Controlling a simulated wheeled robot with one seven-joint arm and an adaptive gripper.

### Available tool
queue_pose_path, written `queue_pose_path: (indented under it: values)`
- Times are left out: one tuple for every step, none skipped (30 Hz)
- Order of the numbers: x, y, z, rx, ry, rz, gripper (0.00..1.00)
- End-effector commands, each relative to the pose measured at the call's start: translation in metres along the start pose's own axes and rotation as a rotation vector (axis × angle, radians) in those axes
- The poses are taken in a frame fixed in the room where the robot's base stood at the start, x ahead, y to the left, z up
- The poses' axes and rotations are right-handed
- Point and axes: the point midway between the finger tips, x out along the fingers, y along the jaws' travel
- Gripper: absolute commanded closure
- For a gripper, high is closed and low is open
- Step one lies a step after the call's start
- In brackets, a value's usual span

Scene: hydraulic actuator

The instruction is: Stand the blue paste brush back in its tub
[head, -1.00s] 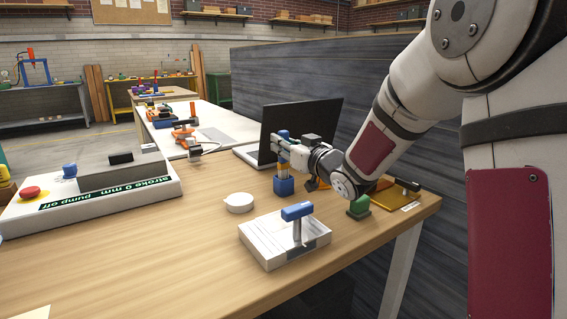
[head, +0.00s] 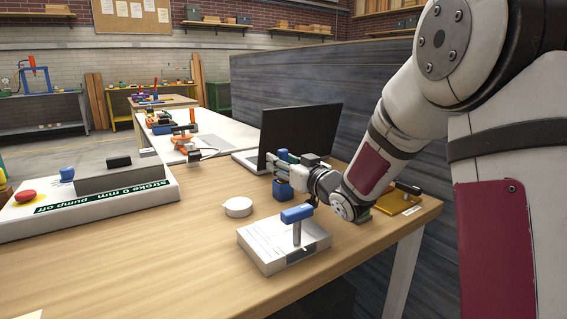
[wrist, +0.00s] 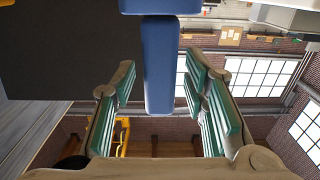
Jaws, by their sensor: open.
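The blue paste brush (head: 282,154) stands upright in its blue tub (head: 283,193) on the bench, in front of the laptop. In the wrist view the brush's blue handle (wrist: 161,65) runs between my green finger pads, with the wider blue tub (wrist: 160,6) at the top edge. My gripper (head: 280,166) is open around the handle, with gaps on both sides in the wrist view (wrist: 160,82). The lower part of the brush, inside the tub, is hidden.
A white round pot (head: 238,207) and a white block with a blue T-handle (head: 297,214) stand in front. The pump console (head: 100,191) is at left. The laptop (head: 300,130) is close behind the tub. An amber tray (head: 398,204) lies right of my arm.

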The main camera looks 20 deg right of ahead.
Motion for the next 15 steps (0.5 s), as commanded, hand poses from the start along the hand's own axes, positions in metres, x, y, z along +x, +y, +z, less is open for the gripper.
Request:
queue_pose_path:
  values:
    - [0.0, 0.0, -0.001, 0.0, 0.0, 0.0, 0.6]
    - [0.0, 0.0, -0.001, 0.0, 0.0, 0.0, 0.6]
    - [0.0, 0.0, -0.003, 0.0, 0.0, 0.0, 0.6]
    - [0.0, 0.0, -0.004, 0.0, 0.0, 0.0, 0.6]
    - [-0.003, 0.0, -0.004, 0.0, 0.0, 0.001, 0.6]
    - [-0.009, 0.001, -0.004, 0.0, -0.001, 0.002, 0.6]
    - [-0.014, 0.001, -0.004, 0.0, -0.001, 0.003, 0.6]
    - [-0.019, 0.001, -0.004, 0.0, -0.001, 0.003, 0.6]
    - [-0.027, 0.001, -0.004, 0.001, -0.001, 0.003, 0.6]
    - [-0.034, 0.0, -0.004, 0.002, -0.002, 0.003, 0.6]
    - [-0.04, 0.001, -0.004, 0.001, -0.001, 0.003, 0.6]
    - [-0.049, 0.001, -0.004, 0.001, -0.002, 0.004, 0.6]
    - [-0.056, 0.001, -0.004, 0.001, -0.002, 0.004, 0.6]
    - [-0.062, 0.001, -0.004, 0.001, -0.001, 0.003, 0.6]
    - [-0.07, 0.001, -0.004, 0.001, -0.002, 0.003, 0.6]
